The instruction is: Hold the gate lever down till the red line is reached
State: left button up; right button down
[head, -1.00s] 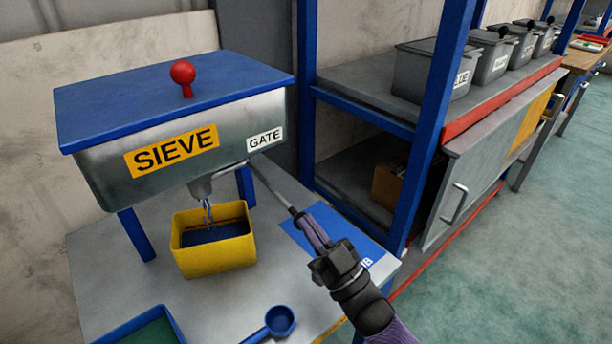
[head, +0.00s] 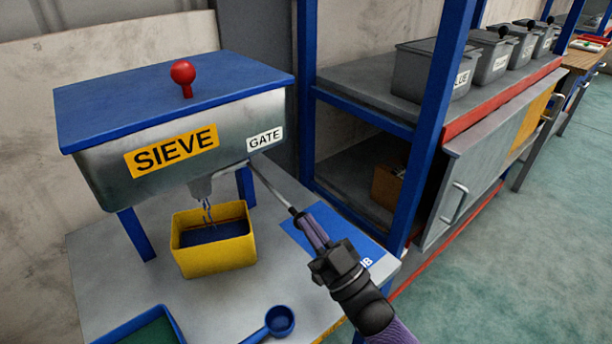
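The gate lever (head: 273,186) is a thin grey rod that slopes down and right from under the sieve hopper (head: 105,182), beside the GATE label (head: 265,138). My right gripper (head: 309,226) is at the lever's lower end and appears shut on it; the fingers hide that end. A thin bluish stream (head: 207,213) falls from the hopper's spout (head: 201,188) into the yellow bin (head: 214,258). Dark blue content (head: 213,233) covers the bin's inside. I cannot make out a red line in the bin. My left gripper is out of view.
A blue scoop (head: 279,321) and a blue tray (head: 118,336) with a green inside lie at the table's front. A blue mat (head: 293,231) lies under my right gripper. A blue-posted shelf (head: 433,120) with grey bins (head: 418,72) stands close on the right.

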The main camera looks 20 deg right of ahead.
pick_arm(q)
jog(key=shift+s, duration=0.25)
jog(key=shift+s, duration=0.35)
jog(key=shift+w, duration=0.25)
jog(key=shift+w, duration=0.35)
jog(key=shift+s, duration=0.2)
